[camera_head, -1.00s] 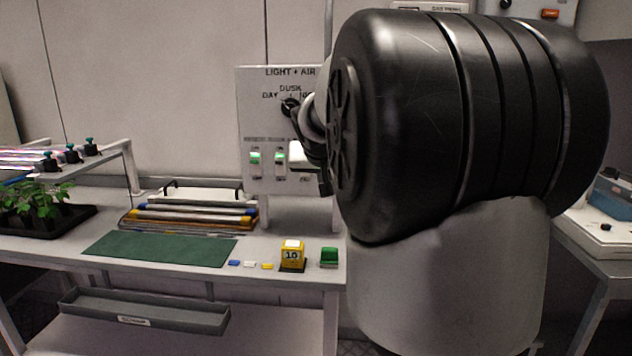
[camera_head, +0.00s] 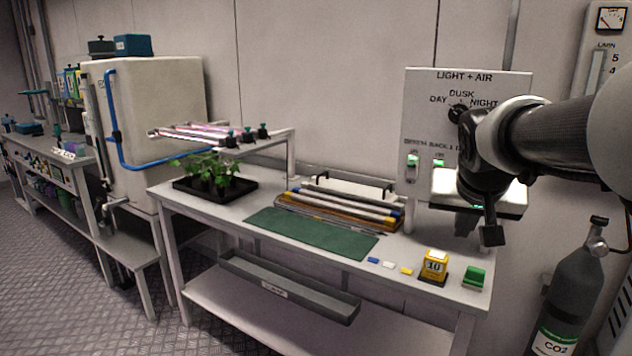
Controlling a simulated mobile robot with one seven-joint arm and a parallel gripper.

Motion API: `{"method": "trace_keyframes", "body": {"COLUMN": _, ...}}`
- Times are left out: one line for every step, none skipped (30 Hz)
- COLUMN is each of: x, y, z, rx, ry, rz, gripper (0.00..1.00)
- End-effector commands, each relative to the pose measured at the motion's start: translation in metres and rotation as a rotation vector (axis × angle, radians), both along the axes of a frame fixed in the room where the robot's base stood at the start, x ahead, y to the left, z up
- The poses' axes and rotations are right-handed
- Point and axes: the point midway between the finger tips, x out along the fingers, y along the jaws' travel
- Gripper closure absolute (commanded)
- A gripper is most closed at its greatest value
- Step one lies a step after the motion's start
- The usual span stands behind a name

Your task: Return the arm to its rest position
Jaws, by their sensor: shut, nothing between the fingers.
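My arm reaches in from the right edge toward the Light + Air panel (camera_head: 422,112). My gripper (camera_head: 492,236) hangs at its end, pointing down in front of the panel's lower right part. Its fingers are together with nothing between them. It is above the right end of the bench (camera_head: 232,211), apart from the things on it. A white, box-like part (camera_head: 446,184) shows behind the gripper; I cannot tell what it is joined to.
A yellow block marked 10 (camera_head: 434,266) and a green block (camera_head: 474,277) stand below the gripper. A green mat (camera_head: 312,234), a plant tray (camera_head: 194,193) and a light rack (camera_head: 280,140) are leftward. A CO2 cylinder (camera_head: 570,290) stands right. The floor at left is clear.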

Motion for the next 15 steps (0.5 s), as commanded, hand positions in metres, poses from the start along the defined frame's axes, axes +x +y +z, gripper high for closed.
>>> {"method": "trace_keyframes", "body": {"x": -0.029, "y": 0.024, "z": -0.005, "rx": 0.011, "ry": 0.023, "rz": 0.052, "gripper": 1.00}}
{"method": "trace_keyframes", "body": {"x": -0.043, "y": 0.037, "z": -0.009, "rx": 0.015, "ry": 0.038, "rz": 0.081, "gripper": 1.00}}
{"method": "trace_keyframes", "body": {"x": -0.061, "y": 0.051, "z": -0.015, "rx": 0.023, "ry": 0.058, "rz": 0.117, "gripper": 1.00}}
{"method": "trace_keyframes", "body": {"x": -0.074, "y": 0.060, "z": -0.020, "rx": 0.025, "ry": 0.074, "rz": 0.143, "gripper": 1.00}}
{"method": "trace_keyframes", "body": {"x": -0.085, "y": 0.069, "z": -0.024, "rx": 0.029, "ry": 0.085, "rz": 0.167, "gripper": 1.00}}
{"method": "trace_keyframes", "body": {"x": -0.101, "y": 0.079, "z": -0.031, "rx": 0.032, "ry": 0.104, "rz": 0.197, "gripper": 1.00}}
{"method": "trace_keyframes", "body": {"x": -0.111, "y": 0.086, "z": -0.035, "rx": 0.035, "ry": 0.114, "rz": 0.219, "gripper": 1.00}}
{"method": "trace_keyframes", "body": {"x": -0.121, "y": 0.093, "z": -0.039, "rx": 0.036, "ry": 0.125, "rz": 0.240, "gripper": 1.00}}
{"method": "trace_keyframes", "body": {"x": -0.134, "y": 0.101, "z": -0.046, "rx": 0.038, "ry": 0.137, "rz": 0.268, "gripper": 1.00}}
{"method": "trace_keyframes", "body": {"x": -0.143, "y": 0.107, "z": -0.050, "rx": 0.040, "ry": 0.148, "rz": 0.286, "gripper": 1.00}}
{"method": "trace_keyframes", "body": {"x": -0.152, "y": 0.112, "z": -0.055, "rx": 0.042, "ry": 0.158, "rz": 0.306, "gripper": 1.00}}
{"method": "trace_keyframes", "body": {"x": -0.164, "y": 0.119, "z": -0.061, "rx": 0.044, "ry": 0.169, "rz": 0.331, "gripper": 1.00}}
{"method": "trace_keyframes", "body": {"x": -0.173, "y": 0.123, "z": -0.066, "rx": 0.044, "ry": 0.179, "rz": 0.351, "gripper": 1.00}}
{"method": "trace_keyframes", "body": {"x": -0.181, "y": 0.128, "z": -0.071, "rx": 0.044, "ry": 0.187, "rz": 0.369, "gripper": 1.00}}
{"method": "trace_keyframes", "body": {"x": -0.193, "y": 0.134, "z": -0.078, "rx": 0.046, "ry": 0.200, "rz": 0.394, "gripper": 1.00}}
